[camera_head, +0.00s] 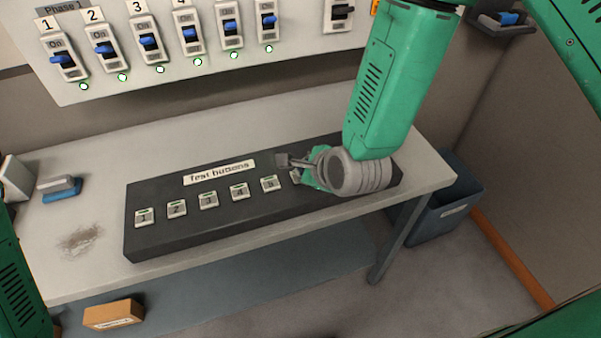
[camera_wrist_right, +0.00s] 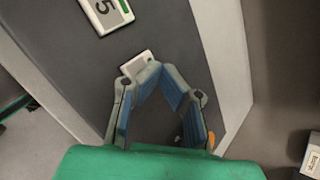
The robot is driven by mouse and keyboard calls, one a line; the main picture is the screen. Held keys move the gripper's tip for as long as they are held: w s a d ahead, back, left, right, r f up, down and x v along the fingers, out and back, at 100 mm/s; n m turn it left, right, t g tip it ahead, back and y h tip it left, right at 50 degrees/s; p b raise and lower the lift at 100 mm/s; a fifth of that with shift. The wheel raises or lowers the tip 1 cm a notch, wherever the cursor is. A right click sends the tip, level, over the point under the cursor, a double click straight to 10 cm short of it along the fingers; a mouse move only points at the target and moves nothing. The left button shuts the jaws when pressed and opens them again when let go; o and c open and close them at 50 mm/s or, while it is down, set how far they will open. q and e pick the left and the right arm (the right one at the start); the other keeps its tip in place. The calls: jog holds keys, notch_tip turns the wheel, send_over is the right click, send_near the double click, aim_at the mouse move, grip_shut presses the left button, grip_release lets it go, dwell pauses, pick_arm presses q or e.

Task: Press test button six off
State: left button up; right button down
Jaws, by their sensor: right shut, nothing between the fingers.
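The dark test-button box (camera_head: 160,240) lies on the bench, with buttons one to five in a row on its top. Button five (camera_head: 270,184) also shows in the wrist view (camera_wrist_right: 106,14), with a green strip. The button beyond it, where button six belongs, is mostly hidden behind my right gripper in the head view. In the wrist view this white button (camera_wrist_right: 134,63) shows partly, right at the fingertips; its number is hidden. My right gripper (camera_head: 297,167) is shut and empty, over the box's right part. I cannot tell whether it touches the button. My left gripper is out of view.
A wall panel (camera_head: 100,84) carries several blue-levered switches, with lit green lamps below them. A blue-grey bin (camera_head: 462,200) stands right of the bench. A sponge-like block (camera_head: 62,188) lies at the bench's left. A cardboard box (camera_head: 113,315) sits below.

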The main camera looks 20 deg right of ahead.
jog(key=shift+a, duration=0.15)
jog(key=shift+a+r, duration=0.15)
jog(key=shift+r, duration=0.05)
jog(key=shift+a+r+p, duration=0.3)
jog(key=shift+r+p, duration=0.1)
jog(key=shift+p, duration=0.1)
jog(key=shift+d, duration=0.15)
jog(key=shift+r+p, duration=0.3)
jog(key=shift+p, duration=0.05)
notch_tip(320, 180, up, 5)
jog(key=p, duration=0.4)
jog(key=shift+r, duration=0.15)
